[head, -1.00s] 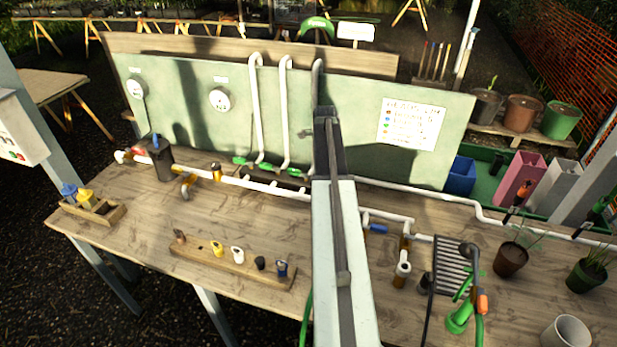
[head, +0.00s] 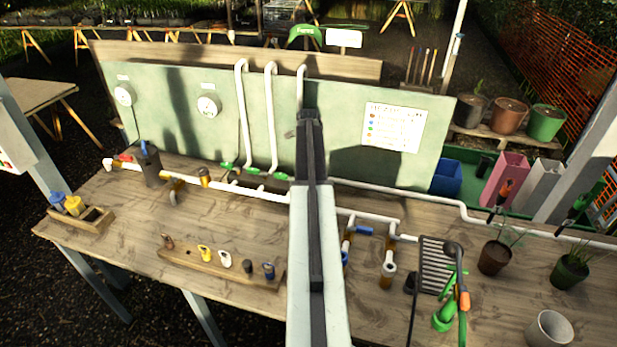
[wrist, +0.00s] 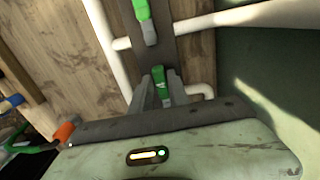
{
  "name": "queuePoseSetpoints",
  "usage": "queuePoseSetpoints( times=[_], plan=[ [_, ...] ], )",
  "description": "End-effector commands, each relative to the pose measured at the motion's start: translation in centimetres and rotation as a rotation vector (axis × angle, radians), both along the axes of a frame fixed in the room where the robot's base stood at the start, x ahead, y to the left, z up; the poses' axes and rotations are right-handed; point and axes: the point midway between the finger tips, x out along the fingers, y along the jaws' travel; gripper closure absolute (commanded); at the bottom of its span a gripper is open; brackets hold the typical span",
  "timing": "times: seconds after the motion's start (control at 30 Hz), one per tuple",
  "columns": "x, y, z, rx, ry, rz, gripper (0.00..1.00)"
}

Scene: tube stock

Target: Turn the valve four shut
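Green valve handles show on the pipework at the foot of the green board: one at the left (head: 228,167), one in the middle (head: 250,172) and one at the right (head: 280,177). I can read no number on them, so I cannot tell which is valve four. In the wrist view my gripper (wrist: 160,88) has its two fingers apart, one on each side of a green handle (wrist: 160,76). A narrow gap seems to show beside the handle. Another green handle (wrist: 145,24) lies farther up. In the head view my arm hides my fingertips.
White pipes (head: 271,115) rise up the green board (head: 340,110). A wooden rack (head: 215,270) with several small fittings lies at the front left. Blue-handled valves (head: 364,231), a black grate (head: 432,262) and potted plants (head: 495,257) stand on the right.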

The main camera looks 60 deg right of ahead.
Motion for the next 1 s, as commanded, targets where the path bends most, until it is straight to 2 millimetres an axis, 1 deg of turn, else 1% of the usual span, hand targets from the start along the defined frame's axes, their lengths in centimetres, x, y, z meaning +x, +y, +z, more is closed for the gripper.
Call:
queuePoseSetpoints(
  times=[0.3,0.43,0.57,0.83,0.9,1.0],
  plan=[
    [-0.5,-0.4,0.0,-0.003,0.001,-0.006,0.62],
    [-0.5,-0.4,0.5,-0.004,0.002,-0.005,0.62],
    [-0.6,-0.4,2.1,-0.004,0.002,-0.006,0.62],
    [-0.5,-0.4,7.1,-0.003,0.001,-0.006,0.62],
    [-0.5,-0.4,7.8,-0.002,0.001,-0.006,0.62],
    [-0.5,-0.4,8.1,-0.002,0.001,-0.006,0.62]
  ],
)
